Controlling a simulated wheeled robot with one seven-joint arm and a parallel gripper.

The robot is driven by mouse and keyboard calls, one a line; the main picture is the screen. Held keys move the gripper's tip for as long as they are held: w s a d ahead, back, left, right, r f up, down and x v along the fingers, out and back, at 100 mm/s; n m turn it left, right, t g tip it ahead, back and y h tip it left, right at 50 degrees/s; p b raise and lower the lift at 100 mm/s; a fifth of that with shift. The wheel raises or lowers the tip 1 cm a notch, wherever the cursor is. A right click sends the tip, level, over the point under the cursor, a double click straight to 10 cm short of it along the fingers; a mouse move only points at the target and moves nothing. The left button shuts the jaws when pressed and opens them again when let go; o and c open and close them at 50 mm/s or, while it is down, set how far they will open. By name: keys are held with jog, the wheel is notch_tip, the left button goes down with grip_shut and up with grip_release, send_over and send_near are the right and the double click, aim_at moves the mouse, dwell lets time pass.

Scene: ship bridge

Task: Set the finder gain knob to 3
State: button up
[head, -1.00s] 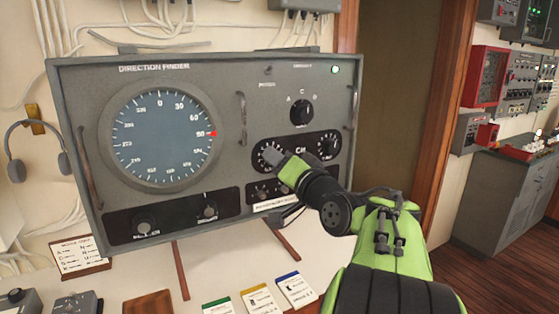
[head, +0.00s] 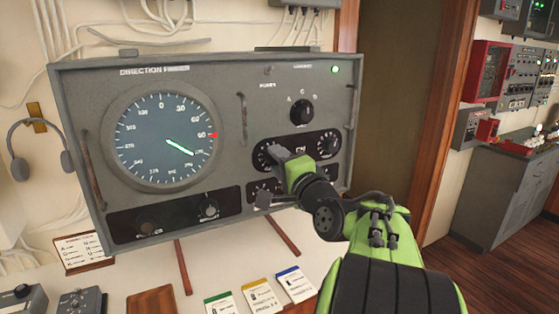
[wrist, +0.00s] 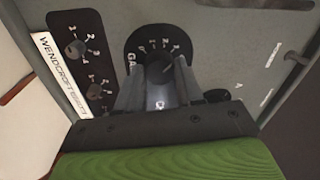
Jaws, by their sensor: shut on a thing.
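The finder gain knob (wrist: 158,64) sits on a dark round dial in the wrist view, with a partly hidden "GA" label beside it. My gripper (wrist: 164,76) is shut on this knob, one finger on each side. The numbers around the knob are small, and I cannot tell for certain which one it points to. In the head view my gripper (head: 278,155) reaches the lower right part of the direction finder panel (head: 228,105) and covers most of the knob.
The round scope (head: 160,140) shows a green line toward the lower right. A selector knob (head: 301,112) is above my gripper, and another dial (head: 328,145) is to its right. A handle (head: 242,118) stands out to the left. Cards (head: 262,295) lie on the desk below.

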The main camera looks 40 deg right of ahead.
dwell(0.4)
jog(key=o, duration=1)
jog(key=shift+o, duration=0.2)
jog(key=b+v, duration=0.3)
jog(key=v, duration=1.2)
jog(key=shift+s+a+f, duration=0.15)
jog(key=shift+s, duration=0.2)
